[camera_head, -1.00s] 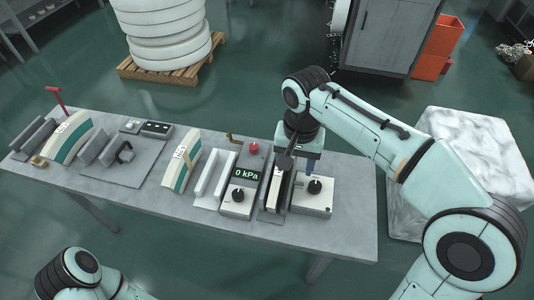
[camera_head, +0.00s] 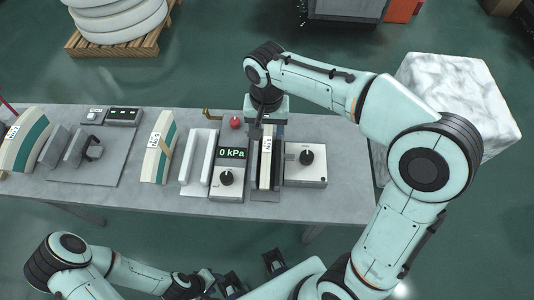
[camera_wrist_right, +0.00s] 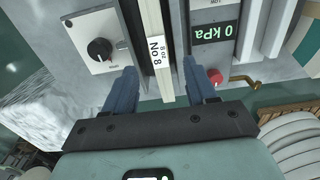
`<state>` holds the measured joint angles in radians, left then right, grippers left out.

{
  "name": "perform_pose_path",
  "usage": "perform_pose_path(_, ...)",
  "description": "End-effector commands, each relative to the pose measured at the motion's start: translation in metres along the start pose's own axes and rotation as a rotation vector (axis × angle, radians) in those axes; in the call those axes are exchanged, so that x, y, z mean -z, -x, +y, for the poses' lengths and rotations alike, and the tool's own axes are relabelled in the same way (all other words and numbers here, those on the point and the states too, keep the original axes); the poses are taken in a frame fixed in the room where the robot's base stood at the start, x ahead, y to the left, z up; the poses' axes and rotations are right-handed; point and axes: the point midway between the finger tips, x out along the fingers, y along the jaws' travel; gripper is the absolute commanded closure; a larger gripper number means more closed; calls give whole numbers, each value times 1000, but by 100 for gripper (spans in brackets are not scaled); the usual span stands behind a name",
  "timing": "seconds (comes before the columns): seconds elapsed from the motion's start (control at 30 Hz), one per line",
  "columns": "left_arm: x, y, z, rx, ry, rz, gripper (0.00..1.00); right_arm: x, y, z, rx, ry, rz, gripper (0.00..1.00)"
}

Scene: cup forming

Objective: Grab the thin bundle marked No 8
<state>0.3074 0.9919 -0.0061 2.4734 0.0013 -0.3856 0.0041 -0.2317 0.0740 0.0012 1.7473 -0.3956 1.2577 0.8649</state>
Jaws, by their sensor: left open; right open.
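The thin bundle (camera_head: 265,172) is a pale narrow block standing in a dark slotted holder between the gauge box and the right-hand knob box. In the right wrist view the bundle (camera_wrist_right: 152,22) carries a white label reading "No 8". My right gripper (camera_head: 266,132) is over the bundle's far end in the head view. In the right wrist view its blue fingers (camera_wrist_right: 160,78) are open, one on each side of the bundle, with gaps visible. My left gripper (camera_head: 254,272) is open and empty in front of the table's near edge.
The gauge box (camera_head: 229,187) reading 0 kPa, with a red button (camera_head: 235,122) behind it, stands close on the left. The knob box (camera_head: 304,172) stands close on the right. Pale upright rails (camera_head: 197,160) and thicker labelled bundles (camera_head: 158,150) lie further left.

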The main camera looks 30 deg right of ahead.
Motion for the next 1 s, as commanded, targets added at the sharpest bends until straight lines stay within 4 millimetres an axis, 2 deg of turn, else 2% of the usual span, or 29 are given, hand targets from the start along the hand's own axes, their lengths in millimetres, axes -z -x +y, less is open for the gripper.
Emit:
perform_pose_path(0.33,-1,-6,-2,1,0,-2,57,-1,-46,3,-3,-1,-2,44)
perform_pose_path(0.63,-1,-6,-2,1,0,-2,57,-1,-51,2,0,-1,0,44)
perform_pose_path(0.67,-1,-6,-2,1,0,-2,57,-1,-51,2,0,-1,0,50)
perform_pose_path(0.8,-1,-6,-2,1,0,-2,57,-1,-51,2,0,-1,0,96)
perform_pose_path(0.83,-1,-6,-2,1,0,-2,57,-1,-51,2,0,-1,0,100)
perform_pose_path(1.0,-1,-6,-2,1,1,-2,57,-1,-51,2,0,-1,0,100)
